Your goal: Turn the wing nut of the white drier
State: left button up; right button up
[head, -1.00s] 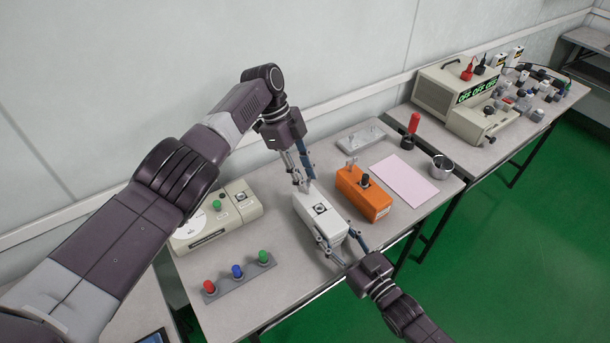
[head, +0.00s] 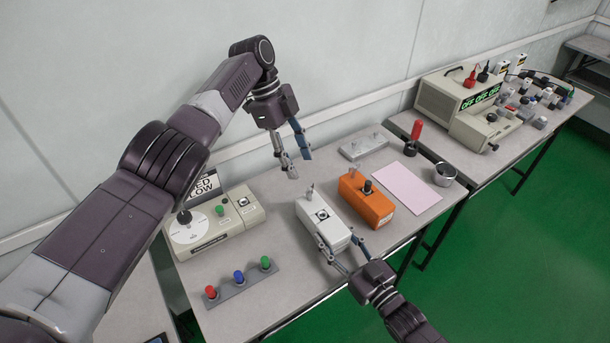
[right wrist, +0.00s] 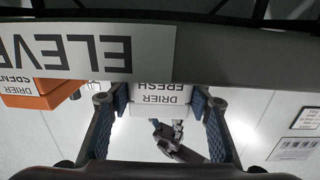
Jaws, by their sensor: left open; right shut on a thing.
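The white drier (head: 318,218) is a small box on the table. Its wing nut (head: 311,190) is a small pale part standing up at the box's far end. The right wrist view shows its upside-down label "DRIER FRESH" (right wrist: 160,100). My right gripper (head: 339,241) is shut on the near end of the white drier, one finger at each side; the fingers also show in the right wrist view (right wrist: 158,97). My left gripper (head: 299,166) is open and empty, in the air above and behind the wing nut, apart from it.
An orange drier (head: 366,206) stands close right of the white one, with a pink sheet (head: 404,187) beyond. A dial unit (head: 215,225) and a strip of coloured buttons (head: 241,284) are to the left. A grey plate (head: 363,146) and red-handled tool (head: 414,135) are behind.

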pick_arm(q)
jog(key=v, duration=0.5)
